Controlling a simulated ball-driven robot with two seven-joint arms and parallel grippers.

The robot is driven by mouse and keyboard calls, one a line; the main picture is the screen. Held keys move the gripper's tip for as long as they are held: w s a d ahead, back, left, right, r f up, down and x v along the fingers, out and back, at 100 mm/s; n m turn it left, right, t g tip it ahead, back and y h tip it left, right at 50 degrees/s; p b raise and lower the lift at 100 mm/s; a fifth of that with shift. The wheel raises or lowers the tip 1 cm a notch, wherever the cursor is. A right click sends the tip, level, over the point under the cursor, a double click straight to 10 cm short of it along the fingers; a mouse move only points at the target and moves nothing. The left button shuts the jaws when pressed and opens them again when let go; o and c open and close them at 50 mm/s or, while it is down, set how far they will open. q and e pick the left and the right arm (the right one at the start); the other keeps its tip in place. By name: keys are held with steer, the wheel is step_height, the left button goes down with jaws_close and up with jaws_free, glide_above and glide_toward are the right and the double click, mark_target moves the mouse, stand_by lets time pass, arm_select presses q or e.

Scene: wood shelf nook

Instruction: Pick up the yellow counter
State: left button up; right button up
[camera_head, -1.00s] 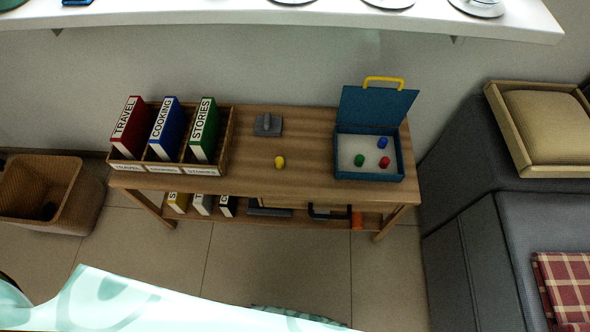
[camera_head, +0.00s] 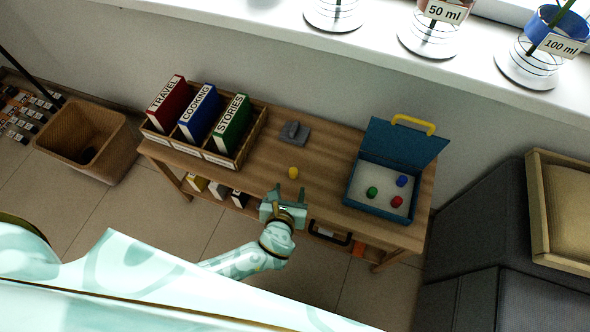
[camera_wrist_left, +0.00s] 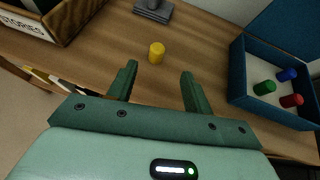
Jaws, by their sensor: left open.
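The yellow counter (camera_head: 293,172) stands on the wooden table top (camera_head: 325,165), between the book rack and the blue box. It also shows in the left wrist view (camera_wrist_left: 157,53), just beyond the fingertips and a little left of the middle between them. My left gripper (camera_head: 286,190) is open and empty at the table's front edge, in front of the counter and apart from it. In the left wrist view its two green fingers (camera_wrist_left: 159,70) are spread wide. My right gripper is not in view.
An open blue box (camera_head: 352,192) with red, green and blue counters stands at the right. A wooden rack (camera_head: 248,150) with three labelled books stands at the left. A grey block (camera_head: 294,132) sits behind the counter. A white shelf (camera_head: 380,50) overhangs at the back.

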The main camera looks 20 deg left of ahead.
mark_target(293, 174)
arm_select(q)
steer(key=x, duration=0.1)
steer(key=b+x, duration=0.1)
steer(key=x, duration=0.1)
steer(key=shift+a+f, duration=0.1)
steer(key=shift+f, duration=0.3)
steer(key=shift+w+a, duration=0.1)
steer(key=shift+w, duration=0.3)
steer(key=b+x, duration=0.1)
steer(key=x, duration=0.1)
steer(key=b+x, duration=0.2)
steer(key=shift+a+f, duration=0.1)
steer(key=shift+f, duration=0.3)
steer(key=shift+w+f, duration=0.1)
steer(key=shift+w, duration=0.3)
steer(key=shift+w+r, duration=0.1)
steer(key=shift+r, duration=0.1)
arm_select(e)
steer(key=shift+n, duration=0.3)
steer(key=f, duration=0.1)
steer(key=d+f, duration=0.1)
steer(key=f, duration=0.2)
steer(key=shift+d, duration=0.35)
arm_select(q)
steer(key=c, duration=1)
